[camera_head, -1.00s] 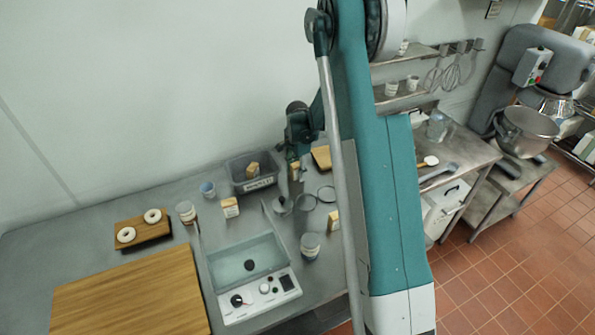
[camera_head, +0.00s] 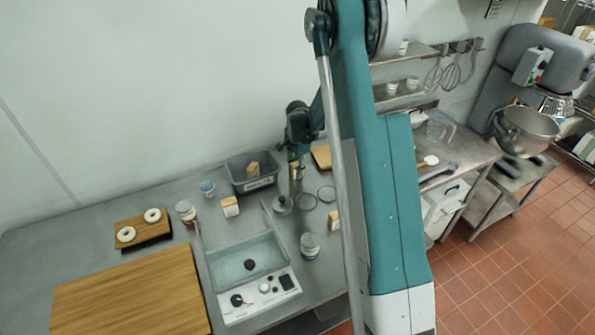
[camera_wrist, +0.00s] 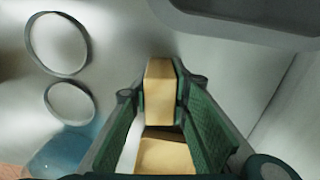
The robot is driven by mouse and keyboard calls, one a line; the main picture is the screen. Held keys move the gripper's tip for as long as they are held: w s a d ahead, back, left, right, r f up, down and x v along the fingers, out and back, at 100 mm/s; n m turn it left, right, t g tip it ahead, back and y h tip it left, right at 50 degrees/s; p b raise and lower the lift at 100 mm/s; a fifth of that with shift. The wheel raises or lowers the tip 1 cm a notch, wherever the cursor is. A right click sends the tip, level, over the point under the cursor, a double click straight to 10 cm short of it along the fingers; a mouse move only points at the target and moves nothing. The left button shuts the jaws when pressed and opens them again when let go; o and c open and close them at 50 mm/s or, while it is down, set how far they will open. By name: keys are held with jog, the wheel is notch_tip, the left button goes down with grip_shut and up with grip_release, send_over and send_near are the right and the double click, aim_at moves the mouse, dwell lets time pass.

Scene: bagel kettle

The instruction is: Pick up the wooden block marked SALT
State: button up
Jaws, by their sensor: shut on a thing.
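My gripper (camera_wrist: 160,98) is shut on a pale wooden block (camera_wrist: 159,80), with a green finger pad on each side of it. In the head view, the gripper (camera_head: 295,165) and the held block (camera_head: 297,172) are small, just right of the grey bin. No SALT marking is readable on the held block. Another tan wooden surface (camera_wrist: 165,155) shows lower between the fingers; I cannot tell whether it belongs to the same block. Other wooden blocks stand on the counter, one left of the sink (camera_head: 230,207) and one right of it (camera_head: 333,220); their labels are too small to read.
The grey bin (camera_head: 240,184) holds another block (camera_head: 253,169). Metal rings (camera_head: 326,194) lie right of the gripper. Cups (camera_head: 309,246), a kettle basin (camera_head: 248,262) and a board with bagels (camera_head: 145,240) stand nearer.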

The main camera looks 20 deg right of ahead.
aim_at(297, 163)
jog(key=shift+r, duration=0.1)
jog(key=shift+r+b, duration=0.4)
jog(key=shift+r, duration=4.5)
jog(key=shift+d, duration=0.1)
